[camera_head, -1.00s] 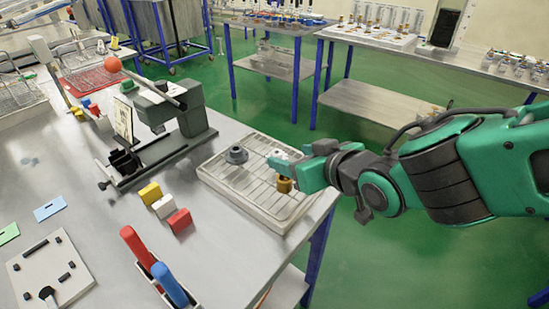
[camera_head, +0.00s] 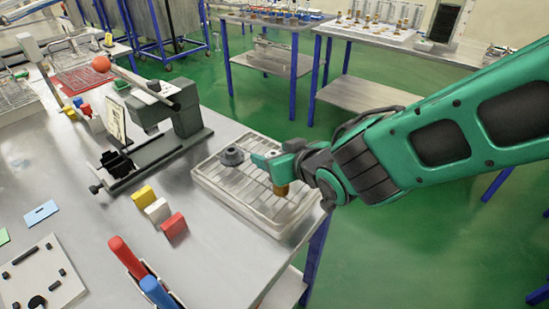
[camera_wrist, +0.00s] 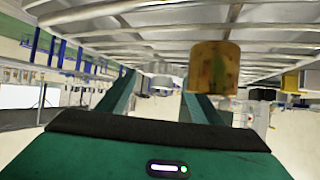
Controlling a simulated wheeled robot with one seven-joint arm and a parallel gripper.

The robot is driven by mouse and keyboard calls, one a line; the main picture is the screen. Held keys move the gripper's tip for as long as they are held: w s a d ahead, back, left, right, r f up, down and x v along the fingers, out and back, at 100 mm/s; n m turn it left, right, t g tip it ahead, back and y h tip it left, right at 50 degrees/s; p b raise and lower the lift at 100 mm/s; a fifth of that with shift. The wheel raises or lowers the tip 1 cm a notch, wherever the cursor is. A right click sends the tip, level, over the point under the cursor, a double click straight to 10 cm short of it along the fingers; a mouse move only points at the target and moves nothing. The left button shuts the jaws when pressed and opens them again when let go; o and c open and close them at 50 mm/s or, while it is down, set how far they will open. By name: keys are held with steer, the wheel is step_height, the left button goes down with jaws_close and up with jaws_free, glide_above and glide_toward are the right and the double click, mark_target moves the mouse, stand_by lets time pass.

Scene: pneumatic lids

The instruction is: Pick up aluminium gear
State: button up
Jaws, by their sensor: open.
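A grey gear (camera_head: 232,156) with a wide flange and a raised hub stands at the far left part of the wire-topped tray (camera_head: 228,197); I take it for the aluminium gear. My gripper (camera_head: 262,162) is low over the tray, just right of the gear, with its green fingers pointing left toward it. In the wrist view, which looks upside down, a pale grey part (camera_wrist: 160,70) shows ahead between the open fingers (camera_wrist: 160,95), apart from them. A brass cylinder (camera_head: 280,189) stands on the tray beneath my gripper; it is also large in the wrist view (camera_wrist: 214,66).
Yellow, white and red blocks (camera_head: 158,211) lie left of the tray. A grey stand (camera_head: 186,125) rises behind them. A holder with red and blue handles (camera_head: 145,275) is at the front. The tray sits near the table's right edge.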

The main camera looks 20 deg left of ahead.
steer(key=shift+a, duration=0.1)
steer(key=c, duration=1)
steer(key=shift+s, duration=0.1)
steer(key=shift+r, duration=0.15)
